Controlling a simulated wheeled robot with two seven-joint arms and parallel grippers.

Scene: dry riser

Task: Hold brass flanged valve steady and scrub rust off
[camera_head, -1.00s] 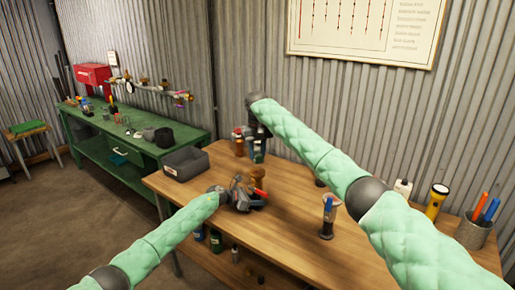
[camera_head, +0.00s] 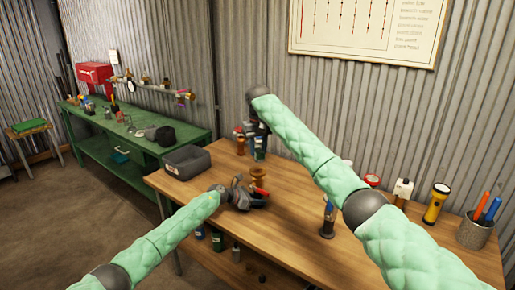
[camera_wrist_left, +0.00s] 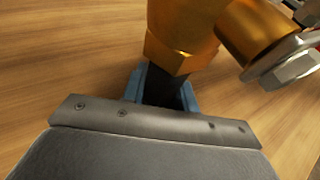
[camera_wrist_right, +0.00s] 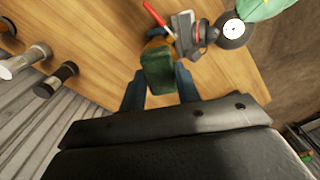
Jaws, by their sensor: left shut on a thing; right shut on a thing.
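The brass flanged valve (camera_wrist_left: 185,35) fills the top of the left wrist view, a hexagonal section low on its body and a flange with bolts at right. My left gripper (camera_wrist_left: 160,92), with blue fingers, is shut on it. In the head view this gripper (camera_head: 232,193) is low over the wooden bench, beside a red handle (camera_head: 260,191). My right gripper (camera_wrist_right: 160,88) is shut on a green block (camera_wrist_right: 158,72), which looks like a scrubbing tool. In the head view the right gripper (camera_head: 259,143) is above and behind the left one, apart from the valve. Rust is too small to tell.
The wooden bench (camera_head: 285,225) has a grey bin (camera_head: 187,161) at left. A small jar (camera_head: 328,220), a yellow flashlight (camera_head: 436,203) and a pen cup (camera_head: 475,232) stand at right. A green workbench (camera_head: 130,150) is beyond.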

